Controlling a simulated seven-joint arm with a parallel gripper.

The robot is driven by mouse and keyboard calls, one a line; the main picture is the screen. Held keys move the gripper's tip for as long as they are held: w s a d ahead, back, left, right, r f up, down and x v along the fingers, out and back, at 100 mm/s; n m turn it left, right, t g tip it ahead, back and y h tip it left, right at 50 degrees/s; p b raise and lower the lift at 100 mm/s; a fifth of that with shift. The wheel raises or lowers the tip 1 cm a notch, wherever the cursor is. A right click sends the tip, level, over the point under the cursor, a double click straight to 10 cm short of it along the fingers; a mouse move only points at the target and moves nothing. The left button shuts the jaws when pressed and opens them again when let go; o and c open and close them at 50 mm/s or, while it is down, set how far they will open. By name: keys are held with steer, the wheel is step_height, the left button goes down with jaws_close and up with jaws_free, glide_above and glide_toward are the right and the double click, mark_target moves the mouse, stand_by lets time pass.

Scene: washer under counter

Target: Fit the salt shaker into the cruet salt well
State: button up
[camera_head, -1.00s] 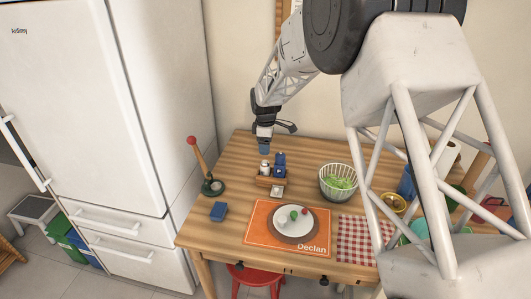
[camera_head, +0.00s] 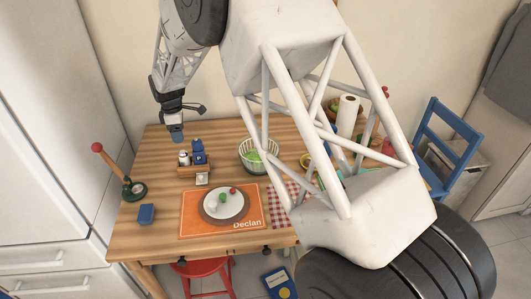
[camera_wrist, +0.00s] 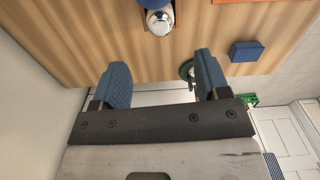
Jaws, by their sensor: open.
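A small white shaker with a silver cap (camera_head: 184,158), apparently the salt shaker, stands at the wooden cruet (camera_head: 188,171), left of a blue container (camera_head: 198,153). I cannot tell whether it sits in a well. My gripper (camera_head: 177,138) is above the back of the table, just behind the shaker, pointing down. In the wrist view my gripper (camera_wrist: 160,64) has its two blue fingers wide apart with nothing between them. The silver cap (camera_wrist: 159,21) shows at the top edge there, beyond the fingertips. The cruet's wells are hidden or too small to make out.
A red-topped stand (camera_head: 132,188) and a blue box (camera_head: 146,214) are at the left. A wire bowl of greens (camera_head: 252,155) stands right of the cruet. An orange placemat (camera_head: 190,224) with a plate lies in front. The wall is close behind.

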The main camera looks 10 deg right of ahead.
steer(key=s+d+r+m+t, duration=0.1)
steer(key=s+d+r+m, duration=0.4)
steer(key=s+d+r, duration=0.6)
steer(key=s+d+r+m, duration=0.4)
steer(key=s+d+r, duration=0.4)
steer(key=s+d, duration=0.3)
steer(key=s+d+m, duration=0.5)
steer(key=s+d, duration=0.2)
steer(key=s, duration=0.7)
steer(key=s+d+m+t, duration=0.1)
steer(key=s+d+m, duration=0.4)
steer(key=s, duration=0.9)
steer(key=shift+d+f+t, duration=0.3)
steer(key=shift+d+f, duration=0.05)
steer(key=shift+d, duration=0.75)
